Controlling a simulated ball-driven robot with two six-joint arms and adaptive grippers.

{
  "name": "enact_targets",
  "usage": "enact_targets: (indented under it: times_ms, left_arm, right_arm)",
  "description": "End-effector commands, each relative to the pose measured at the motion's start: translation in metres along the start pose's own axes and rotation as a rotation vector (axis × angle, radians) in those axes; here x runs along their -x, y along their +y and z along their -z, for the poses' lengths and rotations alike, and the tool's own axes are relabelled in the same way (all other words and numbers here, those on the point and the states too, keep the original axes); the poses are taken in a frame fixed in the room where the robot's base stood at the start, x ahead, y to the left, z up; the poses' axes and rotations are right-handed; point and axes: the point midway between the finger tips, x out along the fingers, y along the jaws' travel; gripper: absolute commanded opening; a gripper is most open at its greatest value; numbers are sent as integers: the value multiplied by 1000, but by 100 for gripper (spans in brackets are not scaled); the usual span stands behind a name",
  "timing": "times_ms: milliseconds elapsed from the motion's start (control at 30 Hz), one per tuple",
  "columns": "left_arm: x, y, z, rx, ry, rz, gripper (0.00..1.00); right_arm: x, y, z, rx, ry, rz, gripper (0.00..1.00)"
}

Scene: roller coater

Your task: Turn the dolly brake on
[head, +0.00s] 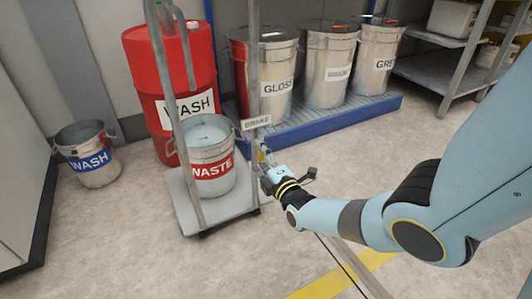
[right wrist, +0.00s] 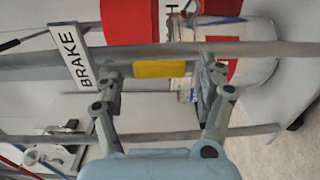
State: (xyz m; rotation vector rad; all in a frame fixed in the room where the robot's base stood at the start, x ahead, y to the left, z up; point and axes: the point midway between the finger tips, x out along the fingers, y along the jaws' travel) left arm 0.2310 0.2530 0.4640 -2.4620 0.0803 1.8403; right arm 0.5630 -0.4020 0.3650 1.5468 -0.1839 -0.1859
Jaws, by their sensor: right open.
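A yellow piece (right wrist: 160,69) lies along the grey bar beside the sign. My right gripper (head: 264,155) is at the right post, below the sign. In the right wrist view it is open (right wrist: 160,78), with its fingers on either side of the yellow piece. I cannot tell whether they touch it. My left gripper is not in view.
A red drum labelled WASH (head: 185,72) stands behind the dolly. A bucket labelled WASH (head: 90,158) is on the floor to the left. A blue pallet (head: 320,124) with paint drums is behind on the right.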

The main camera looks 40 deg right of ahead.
Motion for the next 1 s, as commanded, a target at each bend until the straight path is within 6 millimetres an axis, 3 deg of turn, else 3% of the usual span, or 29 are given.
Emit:
enact_targets:
  times_ms: [500, 700, 1000]
  left_arm:
    - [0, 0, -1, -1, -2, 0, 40]
    - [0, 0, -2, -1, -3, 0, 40]
    - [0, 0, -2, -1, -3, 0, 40]
  right_arm:
    - [99, -1, 0, 0, 0, 4, 73]
    - [116, -1, 0, 1, 0, 2, 73]
    - [118, -1, 0, 1, 0, 2, 73]
